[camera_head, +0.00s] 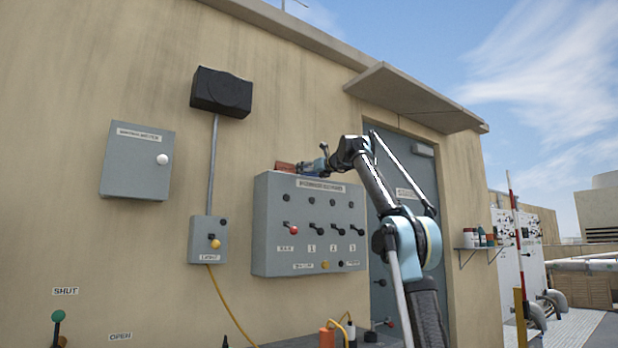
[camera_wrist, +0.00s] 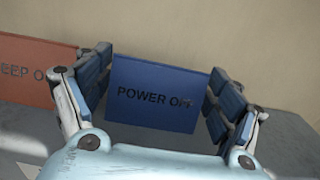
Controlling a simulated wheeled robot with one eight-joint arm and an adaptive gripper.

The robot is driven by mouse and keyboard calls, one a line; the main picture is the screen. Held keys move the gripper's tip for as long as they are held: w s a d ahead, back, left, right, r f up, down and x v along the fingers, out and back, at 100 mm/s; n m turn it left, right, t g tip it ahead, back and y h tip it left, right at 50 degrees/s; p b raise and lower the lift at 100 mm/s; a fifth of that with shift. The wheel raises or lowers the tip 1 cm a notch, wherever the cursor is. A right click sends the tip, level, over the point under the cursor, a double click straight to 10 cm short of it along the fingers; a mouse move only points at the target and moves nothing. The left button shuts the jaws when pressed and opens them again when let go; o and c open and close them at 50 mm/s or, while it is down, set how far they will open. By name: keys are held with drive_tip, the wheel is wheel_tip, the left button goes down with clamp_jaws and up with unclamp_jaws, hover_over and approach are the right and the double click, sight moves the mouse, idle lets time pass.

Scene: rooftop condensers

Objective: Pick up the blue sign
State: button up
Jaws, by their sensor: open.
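The blue sign (camera_wrist: 155,92), lettered "POWER OF…" with its end hard to read, stands upright between the two fingers of my gripper (camera_wrist: 161,66) in the wrist view. The fingers are open, one on each side of the sign, with a gap visible at the left and a narrower one at the right.
A red sign (camera_wrist: 32,72) stands just left of my gripper on the same grey top (camera_wrist: 285,140), with the beige wall close behind. The grey panel box (camera_head: 310,225) has several knobs and levers on its front. A door canopy (camera_head: 415,98) juts out at upper right.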

drive_tip(key=c, duration=0.8)
drive_tip(key=shift+s, duration=0.15)
drive_tip(key=shift+v, duration=2.15)
drive_tip(key=o, duration=1.1)
drive_tip(key=shift+v, duration=6)
drive_tip(key=shift+d+f, duration=0.1)
